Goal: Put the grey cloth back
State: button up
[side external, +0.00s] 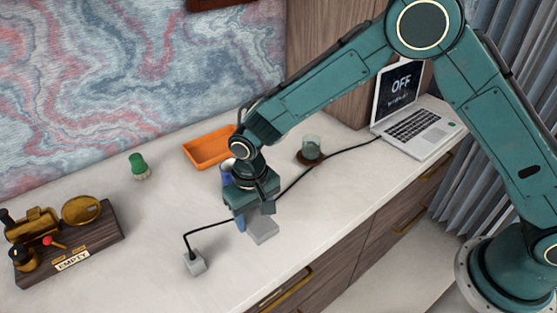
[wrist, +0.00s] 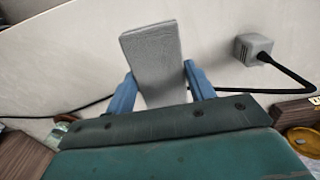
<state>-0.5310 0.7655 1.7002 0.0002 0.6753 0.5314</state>
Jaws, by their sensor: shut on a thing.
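The grey cloth (wrist: 152,55) is a flat, stiff-looking grey rectangle between the two blue fingers of my gripper (wrist: 159,75) in the wrist view. My gripper is shut on it. In the side external view my gripper (side external: 253,217) points down over the middle of the desk, and the cloth (side external: 263,231) shows below it, close to the desk top. Whether the cloth touches the desk is hard to tell. Its upper part is hidden by my gripper.
A grey cube (side external: 195,263) with a black cable lies left of the cloth; the cable runs behind my gripper towards the laptop (side external: 415,120). An orange tray (side external: 190,155), a blue-and-white object (side external: 227,174) and a glass (side external: 311,147) stand behind. A wooden stand (side external: 108,236) is far left.

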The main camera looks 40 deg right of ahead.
aim_at(254, 217)
jog(key=shift+f, duration=1.4)
jog(key=shift+f, duration=0.1)
jog(key=shift+f, duration=2.05)
jog(key=shift+f, duration=0.1)
jog(key=o, duration=0.9)
jog(key=shift+o, duration=0.2)
notch_tip(254, 217, up, 11)
jog(key=shift+f, duration=0.1)
jog(key=shift+r, duration=0.75)
